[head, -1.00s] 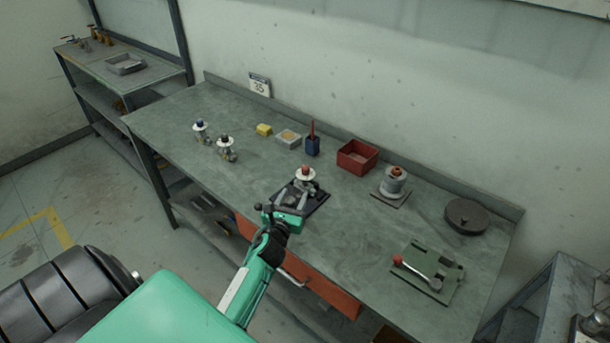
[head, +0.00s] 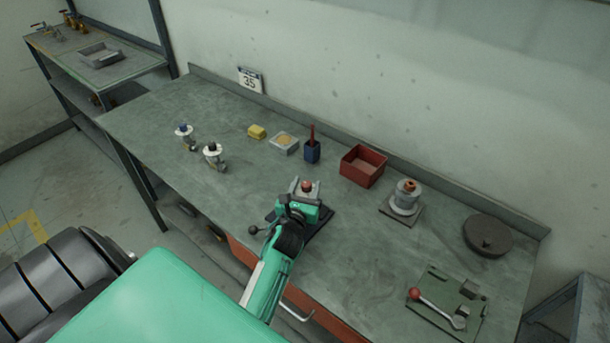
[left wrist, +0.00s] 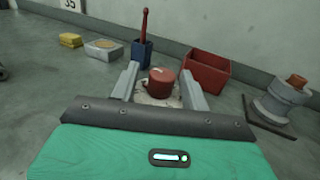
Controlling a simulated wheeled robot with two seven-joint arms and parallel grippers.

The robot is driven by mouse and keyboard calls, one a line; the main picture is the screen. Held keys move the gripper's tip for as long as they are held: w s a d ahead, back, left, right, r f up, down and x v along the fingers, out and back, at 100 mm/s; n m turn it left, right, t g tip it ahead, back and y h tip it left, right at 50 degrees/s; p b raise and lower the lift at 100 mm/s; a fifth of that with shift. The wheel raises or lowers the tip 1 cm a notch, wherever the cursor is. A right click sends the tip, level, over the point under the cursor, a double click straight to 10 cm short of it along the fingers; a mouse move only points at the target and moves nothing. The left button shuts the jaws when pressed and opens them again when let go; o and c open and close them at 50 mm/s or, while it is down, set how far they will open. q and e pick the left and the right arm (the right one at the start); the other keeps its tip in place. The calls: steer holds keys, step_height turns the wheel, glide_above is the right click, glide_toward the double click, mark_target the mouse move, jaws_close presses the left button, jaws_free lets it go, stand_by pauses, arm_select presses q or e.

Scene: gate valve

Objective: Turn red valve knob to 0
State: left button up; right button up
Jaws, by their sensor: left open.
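The red valve knob (left wrist: 163,82) sits on a pale round dial plate (left wrist: 157,96) in the left wrist view, between my left gripper's fingers. In the head view the red knob (head: 307,186) shows just past my left gripper (head: 306,188), above a dark base plate (head: 318,222) on the workbench. The left gripper is open, with one finger on each side of the knob; I cannot tell whether they touch it. The dial's markings and the valve body are mostly hidden by the gripper. My right gripper is not in view.
On the bench (head: 240,195) stand a red bin (head: 362,165), a blue holder (head: 312,151), a grey box (head: 284,143), a yellow block (head: 257,132), a blue-knob valve (head: 185,137), a black-knob valve (head: 212,154), an orange-topped cylinder (head: 405,198), a dark disc (head: 487,235) and a lever plate (head: 448,303).

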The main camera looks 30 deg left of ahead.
arm_select(q)
steer(key=shift+w, duration=0.3)
steer(key=shift+s+r, duration=0.15)
steer(key=shift+c, duration=0.5)
steer(key=c, duration=0.9)
steer(key=shift+o, duration=0.2)
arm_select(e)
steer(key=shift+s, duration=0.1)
arm_select(q)
steer(key=shift+h, duration=0.3)
